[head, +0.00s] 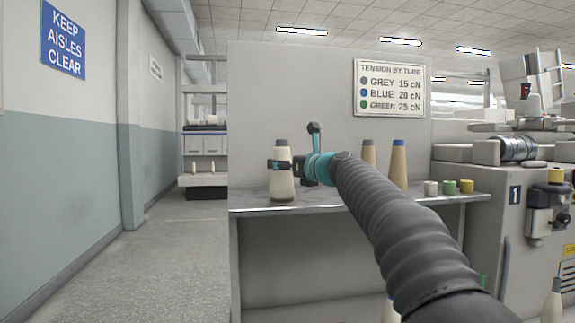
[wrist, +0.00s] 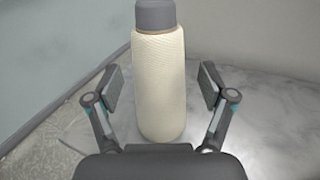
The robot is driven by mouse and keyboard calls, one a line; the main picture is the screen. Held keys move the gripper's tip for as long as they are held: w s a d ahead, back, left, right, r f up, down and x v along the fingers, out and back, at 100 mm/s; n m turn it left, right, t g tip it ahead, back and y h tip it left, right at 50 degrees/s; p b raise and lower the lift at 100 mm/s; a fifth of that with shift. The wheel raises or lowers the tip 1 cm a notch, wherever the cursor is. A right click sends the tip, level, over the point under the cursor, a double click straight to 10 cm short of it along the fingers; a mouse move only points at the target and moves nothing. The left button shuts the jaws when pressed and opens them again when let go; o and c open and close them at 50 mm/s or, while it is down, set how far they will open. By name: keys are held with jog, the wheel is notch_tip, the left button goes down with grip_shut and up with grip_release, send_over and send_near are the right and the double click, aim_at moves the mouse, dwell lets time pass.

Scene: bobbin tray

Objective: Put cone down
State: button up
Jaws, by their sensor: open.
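A cream cone (head: 282,178) with a grey top stands upright near the left end of the grey table (head: 330,199). It also shows upright on the tabletop in the wrist view (wrist: 160,85). My gripper (head: 279,165) is at the cone's mid-height in the head view. In the wrist view my gripper (wrist: 164,88) is open, with one finger on each side of the cone and a visible gap on both sides. The cone's lower back side is hidden.
A tan cone with a grey top (head: 369,152) and one with a blue top (head: 398,165) stand to the right, partly behind my arm. Small cream, green and yellow spools (head: 449,187) sit at the right end. A tension sign (head: 389,88) hangs on the panel behind. Bare tabletop surrounds the cone.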

jog(key=b+v, duration=0.1)
jog(key=v, duration=1.1)
jog(key=s+d+f+n+g+h, duration=0.3)
jog(key=s+d+f+n, duration=0.2)
jog(key=s+f+n, duration=0.4)
jog(key=s+d+f+n+g+h, duration=0.2)
jog(key=s+d+f+n+h, duration=0.2)
jog(key=s+f+n, duration=0.6)
jog(key=s+d+f+n+g+h, duration=0.3)
jog(key=s+d+f+n, duration=0.3)
jog(key=s+f, duration=1.4)
jog(key=n+h, duration=0.1)
jog(key=n, duration=0.2)
jog(key=shift+s+g, duration=0.25)
jog(key=shift+g, duration=0.05)
jog(key=shift+d, duration=0.1)
